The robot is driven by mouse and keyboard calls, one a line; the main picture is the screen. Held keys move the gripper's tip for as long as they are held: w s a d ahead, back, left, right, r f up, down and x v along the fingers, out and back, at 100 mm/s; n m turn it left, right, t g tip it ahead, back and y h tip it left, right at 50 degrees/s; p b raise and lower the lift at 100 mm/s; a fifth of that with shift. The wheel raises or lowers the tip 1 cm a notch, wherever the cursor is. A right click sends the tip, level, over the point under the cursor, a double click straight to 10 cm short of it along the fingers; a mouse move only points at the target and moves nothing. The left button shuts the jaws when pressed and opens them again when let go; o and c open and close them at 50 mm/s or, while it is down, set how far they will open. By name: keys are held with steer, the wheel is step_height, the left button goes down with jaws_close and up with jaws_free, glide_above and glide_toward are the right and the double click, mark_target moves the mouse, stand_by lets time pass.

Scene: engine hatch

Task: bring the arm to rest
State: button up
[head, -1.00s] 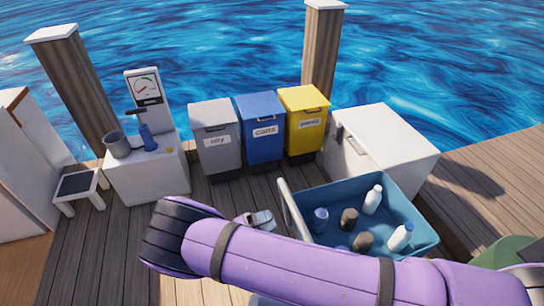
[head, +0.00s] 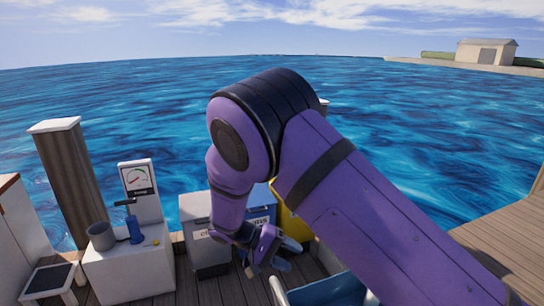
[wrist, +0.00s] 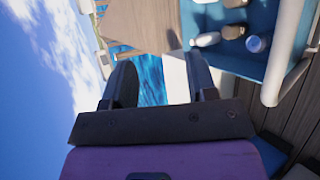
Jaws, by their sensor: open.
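My purple arm (head: 335,195) rises from the lower right of the head view and bends at a dark elbow. The forearm hangs down to my gripper (head: 268,266), which is in front of the grey and blue bins. In the wrist view my gripper (wrist: 160,68) shows two dark fingers spread apart with nothing held between them. The fingers point toward the deck and a white surface beyond, and touch nothing that I can see.
A blue tub (head: 335,290) is at the bottom edge; bottles show in it in the wrist view (wrist: 265,72). Grey bin (head: 200,240), blue bin (head: 262,196) and yellow bin (head: 292,226) stand behind the arm.

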steer(key=s+d+r+m+y, duration=0.1)
steer(key=s+d+r+y, duration=0.3)
steer(key=d+r, duration=0.55)
steer(key=s+d+r+y, duration=0.1)
steer(key=d+r+y, duration=0.5)
steer(key=r, duration=0.7)
steer(key=s+d+r+t+y, duration=0.1)
steer(key=s+d+r+t, duration=0.2)
steer(key=s, duration=0.6)
steer(key=s+d+r+t+y, duration=0.1)
steer(key=s+d+r+t, duration=0.3)
steer(key=s, duration=0.5)
steer(key=shift+s+d+r+y, duration=0.35)
steer(key=shift+d+r, duration=1)
steer(key=shift+d, duration=0.5)
